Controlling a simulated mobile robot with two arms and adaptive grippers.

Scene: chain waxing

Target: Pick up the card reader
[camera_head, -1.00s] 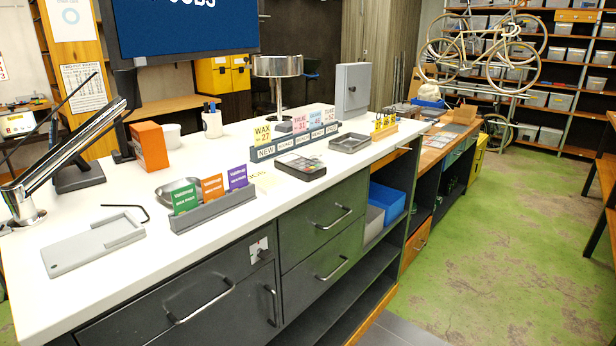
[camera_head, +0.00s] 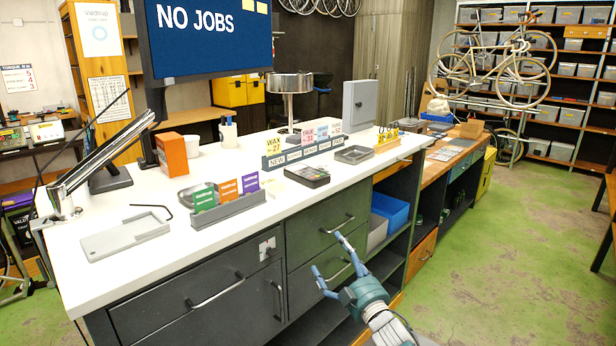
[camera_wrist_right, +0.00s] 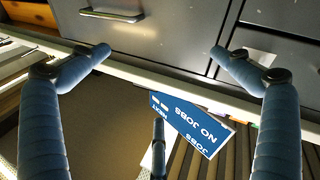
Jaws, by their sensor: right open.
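The card reader (camera_head: 307,176) is a small dark device with a lighter screen. It lies on the white counter (camera_head: 135,275), near its front edge, in front of the row of labelled signs. My right gripper (camera_head: 328,254) is open and empty, in front of the drawers, below the counter top and apart from the card reader. In the right wrist view my gripper's blue fingers (camera_wrist_right: 160,51) are spread wide, with drawer fronts and the counter edge beyond them. The card reader cannot be made out in that view. My left gripper is not in view.
Beside the card reader are a grey tray (camera_head: 354,155) and a holder with coloured cards (camera_head: 229,208). A flat grey stand (camera_head: 125,238) lies at the left. Drawer handles (camera_head: 338,224) stick out near my right gripper. The green floor (camera_head: 500,260) at right is clear.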

